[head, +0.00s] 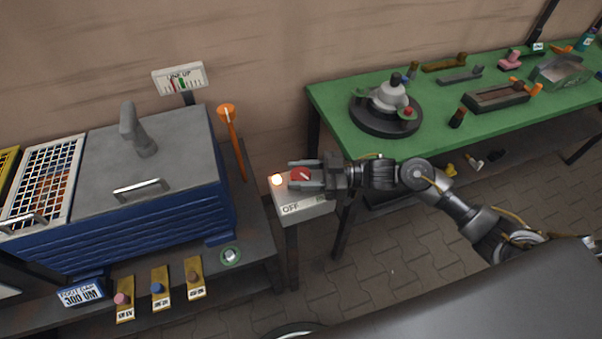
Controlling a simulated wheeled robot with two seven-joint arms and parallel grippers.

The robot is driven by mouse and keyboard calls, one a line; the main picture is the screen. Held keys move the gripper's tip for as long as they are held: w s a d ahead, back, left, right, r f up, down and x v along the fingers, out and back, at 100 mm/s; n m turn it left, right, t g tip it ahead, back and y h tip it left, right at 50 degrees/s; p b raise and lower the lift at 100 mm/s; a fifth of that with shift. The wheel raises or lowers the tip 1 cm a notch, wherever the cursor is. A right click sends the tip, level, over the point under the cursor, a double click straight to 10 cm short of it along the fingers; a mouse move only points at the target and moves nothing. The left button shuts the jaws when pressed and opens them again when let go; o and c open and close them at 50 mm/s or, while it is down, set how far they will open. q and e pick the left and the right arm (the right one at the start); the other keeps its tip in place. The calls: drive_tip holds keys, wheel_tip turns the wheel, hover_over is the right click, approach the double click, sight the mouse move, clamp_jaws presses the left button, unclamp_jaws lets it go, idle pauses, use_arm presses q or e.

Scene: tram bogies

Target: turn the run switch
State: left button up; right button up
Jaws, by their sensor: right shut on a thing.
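The run switch is a red knob (301,174) with a pale pointer mark, on top of a white switch box (310,207) on a post. The box front reads "OFF" at its left; the label at its right is too small to read. A small lamp (277,180) glows at the box's left corner. My right gripper (298,174) reaches in from the right, with one finger behind the red knob and one in front, shut on it. The fingers hide part of the box top. My left gripper is not in view.
A "LINE UP" gauge (180,78) stands behind. A green workbench (350,135) with several tools and parts lies behind my right arm.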

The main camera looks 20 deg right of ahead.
drive_tip(key=shift+w+f+n+g+b, duration=0.15)
drive_tip(key=shift+f+n+g+b, duration=0.1)
drive_tip(key=shift+n+g+b, duration=0.85)
drive_tip(key=shift+c, duration=0.3)
drive_tip(key=shift+g+y+b, duration=0.3)
drive_tip(key=shift+g+b, duration=0.2)
drive_tip(key=shift+g, duration=0.1)
drive_tip(key=shift+r+n+g, duration=0.2)
drive_tip(key=shift+n+g, duration=0.2)
drive_tip(key=shift+g, duration=0.2)
drive_tip(key=shift+r, duration=0.1)
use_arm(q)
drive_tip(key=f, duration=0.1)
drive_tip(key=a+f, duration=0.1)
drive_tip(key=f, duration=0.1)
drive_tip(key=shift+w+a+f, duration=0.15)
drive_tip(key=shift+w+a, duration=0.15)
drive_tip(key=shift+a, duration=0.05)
use_arm(e)
drive_tip(key=o, duration=1)
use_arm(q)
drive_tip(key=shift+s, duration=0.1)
use_arm(e)
drive_tip(key=shift+d, duration=0.15)
